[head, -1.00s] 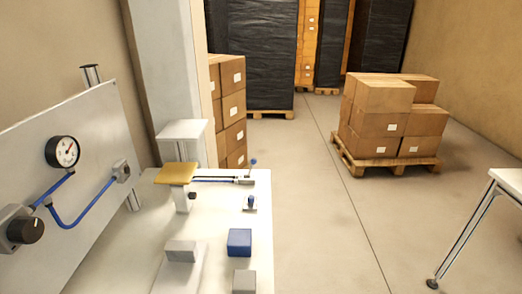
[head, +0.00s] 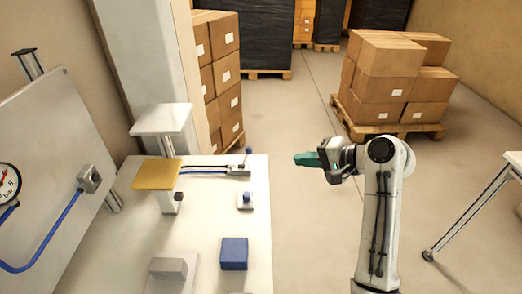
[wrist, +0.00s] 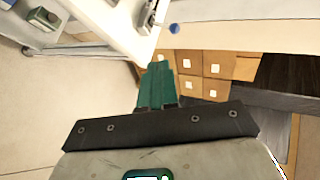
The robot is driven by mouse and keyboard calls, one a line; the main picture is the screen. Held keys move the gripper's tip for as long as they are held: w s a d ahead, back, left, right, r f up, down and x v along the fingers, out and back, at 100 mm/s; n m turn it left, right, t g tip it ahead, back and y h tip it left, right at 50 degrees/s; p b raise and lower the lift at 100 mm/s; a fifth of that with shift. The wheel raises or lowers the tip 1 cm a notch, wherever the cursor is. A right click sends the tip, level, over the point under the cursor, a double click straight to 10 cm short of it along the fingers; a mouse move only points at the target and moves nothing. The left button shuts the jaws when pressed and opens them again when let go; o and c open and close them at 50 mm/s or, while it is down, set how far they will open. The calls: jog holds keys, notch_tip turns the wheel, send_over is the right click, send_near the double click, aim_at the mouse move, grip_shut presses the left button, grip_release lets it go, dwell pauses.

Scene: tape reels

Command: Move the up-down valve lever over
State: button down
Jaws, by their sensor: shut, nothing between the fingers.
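A small valve (head: 238,170) sits at the far right edge of the white table, with a lever ending in a blue ball (head: 248,151). Thin blue and dark lines run to it. A second small block with a blue knob (head: 246,197) stands nearer on the same edge; I cannot tell for sure which is the up-down valve. My gripper (head: 297,159) has green fingers, shut and empty. It is right of the table edge, apart from the blue ball. The wrist view shows the shut fingers (wrist: 158,70) pointing toward a blue ball (wrist: 174,29) beside a valve.
The white table (head: 215,225) holds a blue block (head: 234,253), a grey block (head: 170,268) and a yellow plate (head: 157,174) on a stand. A gauge panel (head: 60,130) leans at left. Boxes on a pallet (head: 390,85) stand behind.

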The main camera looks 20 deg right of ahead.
jog(key=p, duration=0.1)
send_near(246, 157)
jog(key=f, duration=0.1)
jog(key=w, duration=0.1)
jog(key=w+a, duration=0.1)
jog(key=shift+w+a+f+p, duration=0.1)
jog(key=shift+w+f+p, duration=0.05)
jog(key=shift+w+p, duration=0.25)
jog(key=shift+w+a, duration=0.35)
jog(key=shift+w, duration=0.1)
